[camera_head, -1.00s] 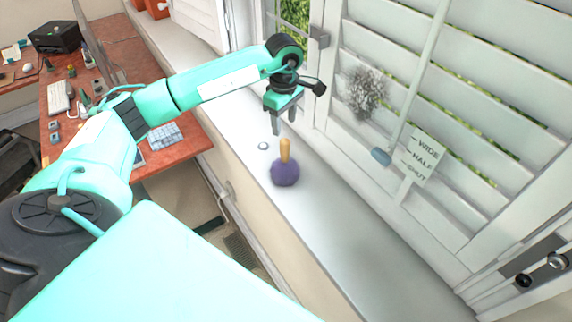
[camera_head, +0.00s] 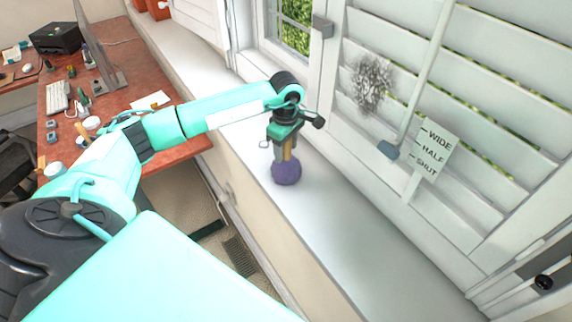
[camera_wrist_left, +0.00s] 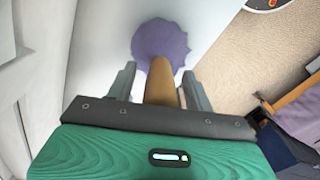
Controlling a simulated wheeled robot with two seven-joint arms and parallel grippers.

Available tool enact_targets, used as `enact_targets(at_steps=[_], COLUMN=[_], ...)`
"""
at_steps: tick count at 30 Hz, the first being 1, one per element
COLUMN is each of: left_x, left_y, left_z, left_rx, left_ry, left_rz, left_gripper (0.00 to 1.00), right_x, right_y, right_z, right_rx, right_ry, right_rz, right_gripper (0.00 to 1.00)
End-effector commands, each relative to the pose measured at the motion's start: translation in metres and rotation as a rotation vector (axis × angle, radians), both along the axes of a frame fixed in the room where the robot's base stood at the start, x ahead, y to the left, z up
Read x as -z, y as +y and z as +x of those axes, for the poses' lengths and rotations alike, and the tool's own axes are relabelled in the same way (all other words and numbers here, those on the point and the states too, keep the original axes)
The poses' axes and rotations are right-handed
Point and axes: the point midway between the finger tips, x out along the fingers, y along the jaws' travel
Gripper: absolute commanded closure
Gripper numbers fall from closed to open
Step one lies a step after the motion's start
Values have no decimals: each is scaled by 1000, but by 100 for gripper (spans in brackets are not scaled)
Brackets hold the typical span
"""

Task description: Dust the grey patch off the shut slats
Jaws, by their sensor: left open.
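A duster with a round purple head (camera_head: 286,173) and a tan handle (camera_wrist_left: 161,82) stands head down on the white sill. My left gripper (camera_head: 287,155) points down over it, open, with a finger on each side of the handle. The left wrist view shows the handle between the fingers (camera_wrist_left: 159,72), with a gap on either side. The grey patch (camera_head: 371,82) is a speckled smudge on the white slats (camera_head: 480,106), right of the gripper. Slivers of green show between some slats. My right gripper is not in view.
The sill (camera_head: 385,255) is clear toward the front. A reddish desk (camera_head: 120,75) with several items stands at left.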

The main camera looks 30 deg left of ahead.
Motion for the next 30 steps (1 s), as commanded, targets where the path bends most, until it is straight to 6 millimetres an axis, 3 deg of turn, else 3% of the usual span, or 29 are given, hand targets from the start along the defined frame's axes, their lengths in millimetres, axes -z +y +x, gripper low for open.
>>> enact_targets(at_steps=[29, 30], left_x=[-12, -12], left_y=[0, 0], left_z=[0, 0], left_rx=[0, 0], left_ry=[-1, -1], left_rz=[0, 0], left_gripper=[48, 54], right_x=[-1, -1], right_y=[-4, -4], right_z=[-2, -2], right_rx=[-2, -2], right_ry=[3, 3], right_rz=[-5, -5], right_gripper=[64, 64])
